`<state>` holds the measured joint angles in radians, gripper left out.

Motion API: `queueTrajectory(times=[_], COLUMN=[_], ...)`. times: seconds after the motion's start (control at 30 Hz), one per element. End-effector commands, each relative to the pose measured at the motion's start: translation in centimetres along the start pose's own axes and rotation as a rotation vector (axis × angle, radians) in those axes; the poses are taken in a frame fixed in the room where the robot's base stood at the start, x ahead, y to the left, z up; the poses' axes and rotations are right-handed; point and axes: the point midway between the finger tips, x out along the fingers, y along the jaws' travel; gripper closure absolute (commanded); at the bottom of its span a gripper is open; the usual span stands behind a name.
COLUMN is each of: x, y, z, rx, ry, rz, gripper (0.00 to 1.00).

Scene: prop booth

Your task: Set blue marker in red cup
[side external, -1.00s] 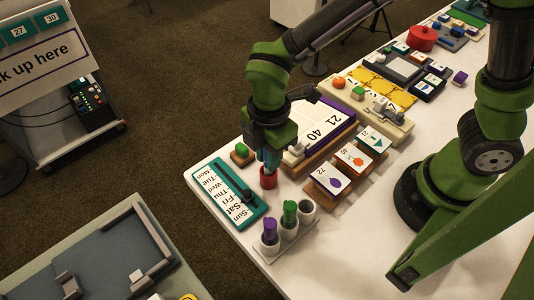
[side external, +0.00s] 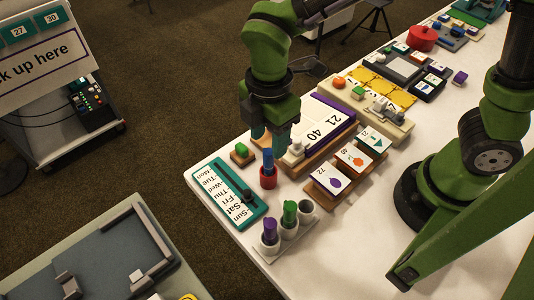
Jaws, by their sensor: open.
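The blue marker (side external: 267,160) stands upright in the small red cup (side external: 268,179), its upper part showing above the rim. The cup stands on the white table, right of the teal weekday board. My gripper (side external: 270,140) is above and a little behind the marker, with its fingers apart and pointing down. It holds nothing, and the marker looks free of the fingers.
A white holder (side external: 284,246) in front has a purple marker (side external: 269,232), a green marker (side external: 290,212) and an empty cup (side external: 307,206). The teal weekday board (side external: 228,198) lies left. A green block (side external: 241,149) and number cards (side external: 328,180) flank the cup.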

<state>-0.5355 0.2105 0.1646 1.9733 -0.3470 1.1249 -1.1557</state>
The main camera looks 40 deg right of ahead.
Motion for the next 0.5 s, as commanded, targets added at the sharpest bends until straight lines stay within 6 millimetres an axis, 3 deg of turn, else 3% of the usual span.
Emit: queueTrajectory(times=[0.2, 0.5], x=[-5.7, -10.6], y=[0.1, 0.1], z=[-0.1, 0.0], rx=[0.0, 0.001], ry=[0.004, 0.001], rz=[0.005, 0.001], gripper=[0.49, 0.49])
